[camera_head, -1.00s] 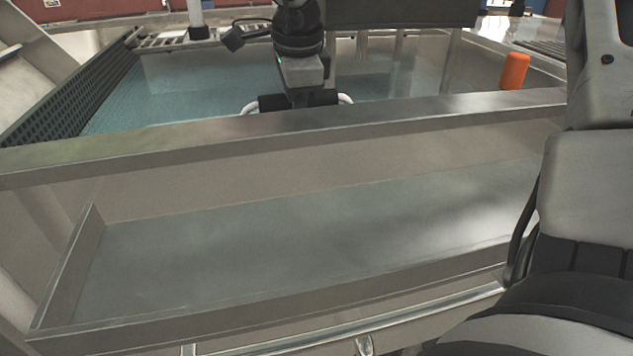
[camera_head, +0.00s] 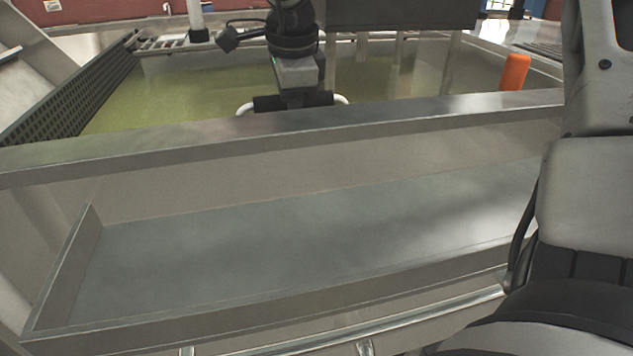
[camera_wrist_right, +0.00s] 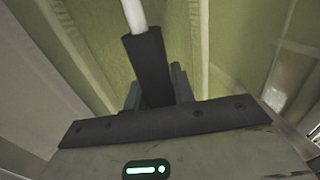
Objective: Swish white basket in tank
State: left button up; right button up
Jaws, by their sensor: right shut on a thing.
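The tank (camera_head: 250,132) stands ahead, with yellow-green liquid (camera_head: 190,90) inside. My right gripper (camera_head: 294,102) hangs over the tank just behind its front rim in the head view. White handle ends (camera_head: 341,99) of the basket stick out on both sides of it. The basket's body is not visible in the head view; the front rim blocks the view below the handle. My left gripper is not in view.
An empty metal tray (camera_head: 290,240) lies in front of the tank. A dark perforated panel (camera_head: 70,92) lines the tank's left side. An orange cylinder (camera_head: 514,72) stands at the right rim. A white vertical pipe (camera_head: 195,18) stands at the back left.

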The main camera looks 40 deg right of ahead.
jog(key=s+d, duration=0.1)
jog(key=d, duration=0.2)
jog(key=s+d+p, duration=0.1)
jog(key=s+d, duration=0.1)
jog(key=d, duration=0.1)
jog(key=s+d, duration=0.1)
jog(key=d, duration=0.2)
jog(key=shift+s+r, duration=0.2)
jog(key=shift+s, duration=0.2)
jog(key=shift+s+d+f, duration=0.1)
jog(key=shift+s+d, duration=0.25)
jog(key=shift+d, duration=0.25)
jog(key=w+a, duration=0.2)
jog(key=a, duration=0.3)
jog(key=w+a, duration=0.3)
jog(key=a, duration=0.2)
jog(key=w+a+b, duration=0.1)
jog(key=w+a, duration=0.2)
jog(key=a, duration=0.1)
jog(key=shift+a, duration=0.4)
